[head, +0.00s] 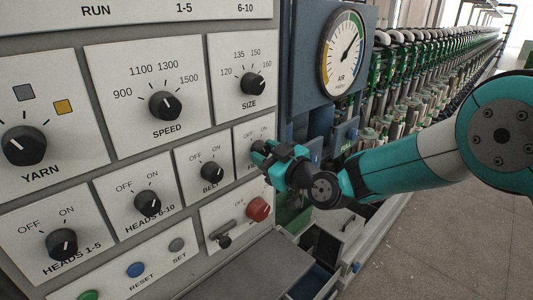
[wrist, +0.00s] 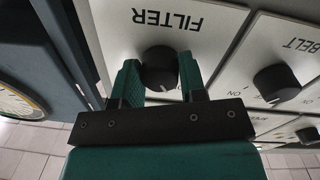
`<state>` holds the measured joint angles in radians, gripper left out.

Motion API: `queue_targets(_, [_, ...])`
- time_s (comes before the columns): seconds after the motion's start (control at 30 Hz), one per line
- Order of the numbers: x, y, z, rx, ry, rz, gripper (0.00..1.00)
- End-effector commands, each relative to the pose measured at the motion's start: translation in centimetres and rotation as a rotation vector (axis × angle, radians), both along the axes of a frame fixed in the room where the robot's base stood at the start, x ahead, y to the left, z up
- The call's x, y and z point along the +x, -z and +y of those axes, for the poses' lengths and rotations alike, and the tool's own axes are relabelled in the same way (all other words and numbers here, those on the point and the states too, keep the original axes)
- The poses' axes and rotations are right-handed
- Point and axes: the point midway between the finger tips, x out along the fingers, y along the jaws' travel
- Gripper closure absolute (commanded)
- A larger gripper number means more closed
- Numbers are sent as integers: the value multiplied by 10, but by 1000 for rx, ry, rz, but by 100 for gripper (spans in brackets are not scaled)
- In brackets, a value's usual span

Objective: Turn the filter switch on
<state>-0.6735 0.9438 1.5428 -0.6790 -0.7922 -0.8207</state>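The filter switch is a black round knob (wrist: 160,68) under the label FILTER, which appears upside down in the wrist view.
The BELT knob (head: 212,172) is just left of my gripper, and a red knob (head: 258,209) is below it. A pressure gauge (head: 343,54) on a blue housing stands above right. An open drawer (head: 315,283) juts out below. The floor (head: 440,235) at the right is clear.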

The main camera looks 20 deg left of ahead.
Motion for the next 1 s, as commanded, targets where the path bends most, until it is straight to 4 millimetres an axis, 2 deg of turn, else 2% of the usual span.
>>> queue_targets(0.03, [0, 0, 0, 0, 0, 0, 75])
queue_targets(0.1, [0, 0, 0, 0, 0, 0, 85])
queue_targets(0.37, [0, 1, 0, 8, 0, 19, 85])
queue_targets(0.57, [-1, 2, 0, 41, -1, 97, 85])
queue_targets(1.0, [-2, 3, 0, 188, 0, 449, 85])
